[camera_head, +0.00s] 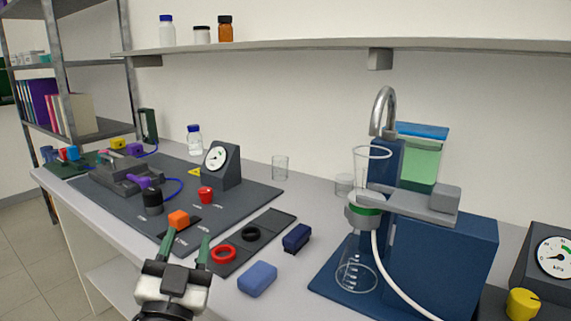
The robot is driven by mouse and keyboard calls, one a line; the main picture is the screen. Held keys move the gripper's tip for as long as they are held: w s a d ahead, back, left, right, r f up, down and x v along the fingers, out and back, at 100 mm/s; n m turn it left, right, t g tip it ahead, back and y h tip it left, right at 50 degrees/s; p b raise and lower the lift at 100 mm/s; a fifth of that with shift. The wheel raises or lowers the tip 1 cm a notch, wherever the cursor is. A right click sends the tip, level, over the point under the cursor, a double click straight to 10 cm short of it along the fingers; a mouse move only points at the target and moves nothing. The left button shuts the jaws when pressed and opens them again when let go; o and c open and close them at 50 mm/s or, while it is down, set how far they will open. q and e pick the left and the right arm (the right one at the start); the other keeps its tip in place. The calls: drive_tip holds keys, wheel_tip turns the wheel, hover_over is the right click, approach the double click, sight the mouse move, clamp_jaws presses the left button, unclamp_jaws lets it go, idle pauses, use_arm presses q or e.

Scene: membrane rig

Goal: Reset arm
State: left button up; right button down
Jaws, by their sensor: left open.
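My left gripper (185,243) is at the bottom left of the head view, its two green-tipped fingers apart and empty. It points toward the dark mat on the bench. The membrane rig, a blue stand (440,255) with a glass funnel (371,168) over a conical flask (356,273), stands to the right, well apart from the gripper. My right gripper is not in view.
A red ring (223,254) and a black ring (251,233) lie on a dark strip right of the gripper. A blue block (258,279) and a dark blue block (296,237) are close by. A gauge (221,164) stands behind. A shelf (330,46) runs above.

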use_arm(q)
drive_tip(key=s+a+f+n+g+y, duration=0.1)
drive_tip(key=s+a+f+g, duration=0.2)
drive_tip(key=f, duration=0.5)
drive_tip(key=s+a+f+n+g+y, duration=0.1)
drive_tip(key=s+f+n+g, duration=0.1)
drive_tip(key=f+g, duration=0.45)
drive_tip(key=s+a+f+n+g+y, duration=0.1)
drive_tip(key=s+f+g, duration=0.15)
drive_tip(key=f, duration=0.65)
drive_tip(key=s+f+g+h, duration=0.2)
drive_tip(key=s+f+g, duration=0.75)
drive_tip(key=s, duration=0.75)
wheel_tip(320, 180, down, 20)
drive_tip(key=m+p, duration=0.1)
drive_tip(key=p, duration=0.5)
drive_tip(key=s+a+f+p, duration=0.1)
drive_tip(key=s+f+p, duration=0.1)
drive_tip(key=s+f, duration=0.4)
drive_tip(key=s+a+f+g+p, duration=0.1)
drive_tip(key=s+a+f+p, duration=0.1)
drive_tip(key=s+f, duration=0.5)
drive_tip(key=s, duration=0.4)
drive_tip(key=shift+y+p, duration=0.3)
drive_tip(key=shift+p, duration=0.05)
drive_tip(key=shift+w, duration=0.2)
